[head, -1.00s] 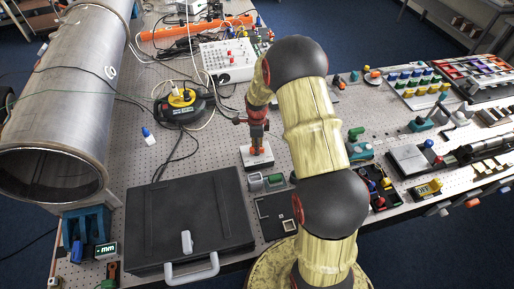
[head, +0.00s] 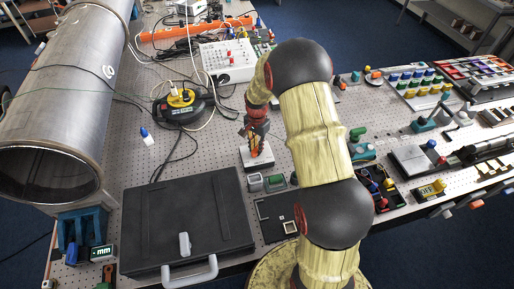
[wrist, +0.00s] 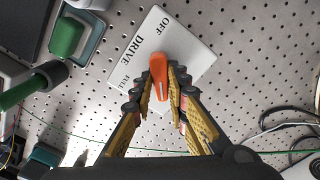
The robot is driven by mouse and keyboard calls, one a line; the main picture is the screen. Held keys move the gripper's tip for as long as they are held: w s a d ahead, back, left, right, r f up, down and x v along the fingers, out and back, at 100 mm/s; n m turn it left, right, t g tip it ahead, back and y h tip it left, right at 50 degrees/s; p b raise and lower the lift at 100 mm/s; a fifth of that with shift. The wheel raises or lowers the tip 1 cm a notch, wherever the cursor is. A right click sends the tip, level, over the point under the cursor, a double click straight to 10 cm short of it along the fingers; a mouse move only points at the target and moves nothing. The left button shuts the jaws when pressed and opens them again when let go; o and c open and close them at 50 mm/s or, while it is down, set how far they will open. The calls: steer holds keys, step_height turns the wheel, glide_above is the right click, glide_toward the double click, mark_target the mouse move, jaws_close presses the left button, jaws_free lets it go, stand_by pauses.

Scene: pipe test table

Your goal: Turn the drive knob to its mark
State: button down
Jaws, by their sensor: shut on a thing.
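The drive knob (wrist: 159,75) is an orange lever with a white line on it. It sits on a white plate (wrist: 187,42) printed OFF, DRIVE and FULL. In the wrist view FULL is to the left of the knob and OFF above it. My gripper (wrist: 160,82) is shut on the knob, one finger on each side, hiding part of it and of the plate. In the head view my gripper (head: 255,138) points down over the white plate (head: 258,161). No separate target mark can be made out.
A black case (head: 190,222) lies to the left front of the plate. Small green and grey blocks (head: 273,183) stand just in front of it. A cable reel (head: 183,105) and a white socket box (head: 228,62) are behind. Perforated tabletop is clear left of the plate.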

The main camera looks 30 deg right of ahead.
steer(key=n, duration=0.4)
steer(key=shift+w+n+b, duration=0.15)
steer(key=shift+n+b, duration=0.15)
steer(key=n, duration=0.3)
steer(key=shift+n, duration=0.4)
steer(key=n, duration=0.4)
steer(key=shift+b, duration=0.4)
steer(key=n, duration=0.5)
steer(key=shift+a, duration=0.1)
steer(key=n, duration=0.4)
steer(key=shift+n, duration=0.3)
steer(key=n, duration=0.3)
steer(key=shift+b, duration=0.3)
steer(key=n, duration=0.5)
steer(key=shift+r+n, duration=0.1)
steer(key=shift+n, duration=2)
